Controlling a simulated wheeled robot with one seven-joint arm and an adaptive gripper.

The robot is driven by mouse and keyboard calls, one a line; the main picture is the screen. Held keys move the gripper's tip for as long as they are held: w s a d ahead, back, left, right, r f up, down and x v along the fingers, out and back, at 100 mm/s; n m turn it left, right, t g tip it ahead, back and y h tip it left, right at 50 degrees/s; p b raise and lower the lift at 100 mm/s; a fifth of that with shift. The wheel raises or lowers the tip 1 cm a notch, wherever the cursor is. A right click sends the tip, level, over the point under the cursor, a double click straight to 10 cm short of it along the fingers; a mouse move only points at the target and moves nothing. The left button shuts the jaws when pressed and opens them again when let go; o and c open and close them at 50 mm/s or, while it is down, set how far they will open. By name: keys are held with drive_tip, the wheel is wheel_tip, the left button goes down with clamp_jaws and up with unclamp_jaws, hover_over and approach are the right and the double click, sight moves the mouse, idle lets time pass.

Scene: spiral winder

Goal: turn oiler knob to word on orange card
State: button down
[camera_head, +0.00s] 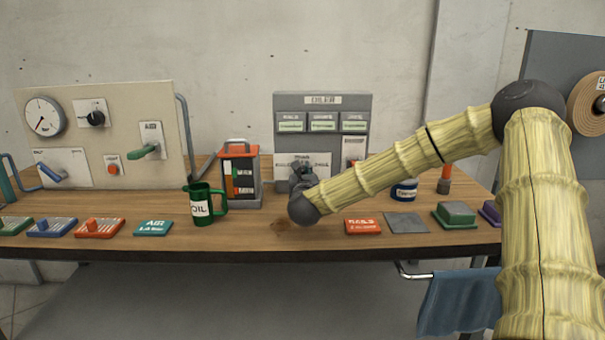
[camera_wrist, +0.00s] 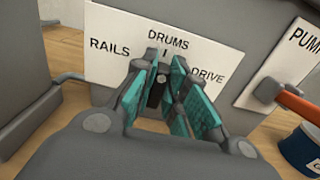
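The orange card (camera_head: 363,226) lies on the bench at the centre right and reads RAILS, with a smaller, unclear line below. The grey oiler box (camera_head: 322,103) stands behind my gripper. Its lower white dial plate (camera_wrist: 115,48) reads RAILS at left, DRUMS at top and DRIVE at right. The dark oiler knob (camera_wrist: 155,93) shows between the teal pads of my gripper (camera_wrist: 165,65). Fingers stand on both sides of it; whether they press on it is unclear. The knob's pointing direction is mostly hidden. In the head view my gripper (camera_head: 302,177) covers the dial's middle.
A green oil jug (camera_head: 203,206) and a red-topped lantern-like box (camera_head: 240,175) stand left of my gripper. A blue-and-white tin (camera_head: 404,191) stands to the right. A red lever (camera_wrist: 297,102) beside a PUMP label is close on the right. Several coloured cards line the front edge.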

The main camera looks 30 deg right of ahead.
drive_tip(key=shift+n, duration=0.3)
drive_tip(key=n, duration=0.2)
drive_tip(key=shift+w+a+n+b, duration=0.1)
drive_tip(key=shift+a+n+b, duration=0.05)
drive_tip(key=shift+n+b, duration=0.25)
drive_tip(key=n, duration=0.3)
drive_tip(key=shift+w+a+f+n, duration=0.1)
drive_tip(key=shift+n, duration=0.2)
drive_tip(key=n, duration=0.3)
drive_tip(key=shift+w+a+f+n, duration=0.1)
drive_tip(key=shift+a+n, duration=0.05)
drive_tip(key=shift+n, duration=0.15)
drive_tip(key=shift+a+f+n+p, duration=0.15)
drive_tip(key=shift+n+p, duration=0.45)
drive_tip(key=shift+n, duration=1.2)
drive_tip(key=shift+f, duration=0.1)
drive_tip(key=c, duration=1.4)
unclamp_jaws()
drive_tip(key=shift+c, duration=0.2)
